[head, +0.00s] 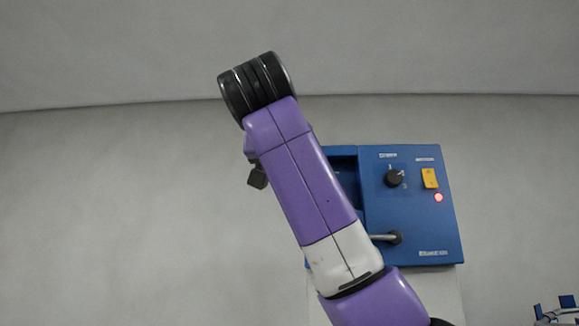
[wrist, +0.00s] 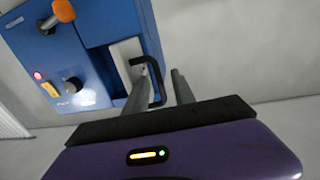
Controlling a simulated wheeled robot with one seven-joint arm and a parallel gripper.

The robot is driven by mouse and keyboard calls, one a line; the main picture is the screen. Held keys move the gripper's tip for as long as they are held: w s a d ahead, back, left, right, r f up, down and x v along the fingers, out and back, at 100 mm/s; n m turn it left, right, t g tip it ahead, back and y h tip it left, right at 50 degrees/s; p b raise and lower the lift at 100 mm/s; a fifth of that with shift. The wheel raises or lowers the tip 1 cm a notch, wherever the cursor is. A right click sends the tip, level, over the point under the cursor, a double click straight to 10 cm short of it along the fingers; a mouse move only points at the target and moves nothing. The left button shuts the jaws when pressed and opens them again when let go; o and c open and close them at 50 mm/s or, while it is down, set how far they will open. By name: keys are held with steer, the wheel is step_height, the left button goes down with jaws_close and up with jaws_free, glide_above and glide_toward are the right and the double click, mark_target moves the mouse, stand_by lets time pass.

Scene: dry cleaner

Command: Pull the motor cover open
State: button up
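The blue machine box (head: 430,215) is right of centre in the head view, its left part hidden behind my arm. The wrist view shows the box (wrist: 110,20) tilted at upper left. A pale panel (wrist: 122,55), apparently the motor cover, sits in its recess. A black bar handle (wrist: 156,98) stands out beside that panel. My gripper (wrist: 158,80) is open, its two grey fingers apart with the handle showing between them. I cannot tell whether either finger touches it. The head view does not clearly show the fingers.
The box face has a black knob (head: 394,178), a yellow switch (head: 430,178), a lit red lamp (head: 438,198) and a lever (head: 395,237). The lever's orange grip (wrist: 62,11) shows in the wrist view. A plain wall lies behind, with free room at left.

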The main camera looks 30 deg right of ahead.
steer(key=b+v, duration=0.3)
steer(key=v, duration=0.4)
steer(key=shift+s+a, duration=0.2)
steer(key=shift+s, duration=0.15)
stand_by(0.4)
